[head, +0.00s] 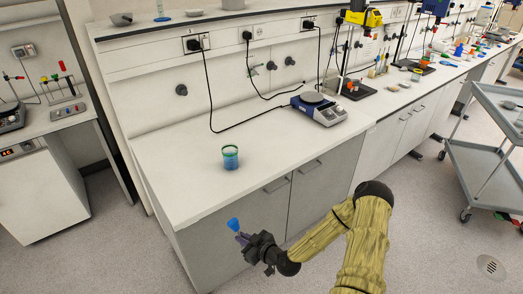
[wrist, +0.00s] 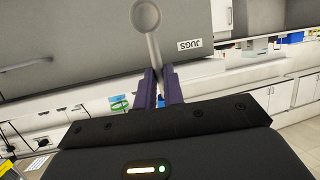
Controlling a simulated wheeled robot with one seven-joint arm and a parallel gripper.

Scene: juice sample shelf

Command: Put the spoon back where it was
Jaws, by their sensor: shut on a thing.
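My gripper (head: 242,239) is in front of the near left corner of the bench, in the head view. It is shut on the handle of the spoon. In the wrist view the grey spoon (wrist: 152,48) stands out past the purple fingers (wrist: 160,80), with its round bowl at the top edge of the picture. In the head view a small blue shape (head: 233,224) shows at the fingertips; I cannot tell if it is the spoon's bowl. A beaker (head: 230,160) with a green rim and blue contents stands on the bench, apart from my gripper.
The bench top (head: 185,180) is clear around the beaker. A blue and grey balance (head: 320,109) stands at its back right, with black cables behind. A grey trolley (head: 485,150) stands at the far right. The wrist view shows a panel labelled JUGS (wrist: 189,45) behind the spoon.

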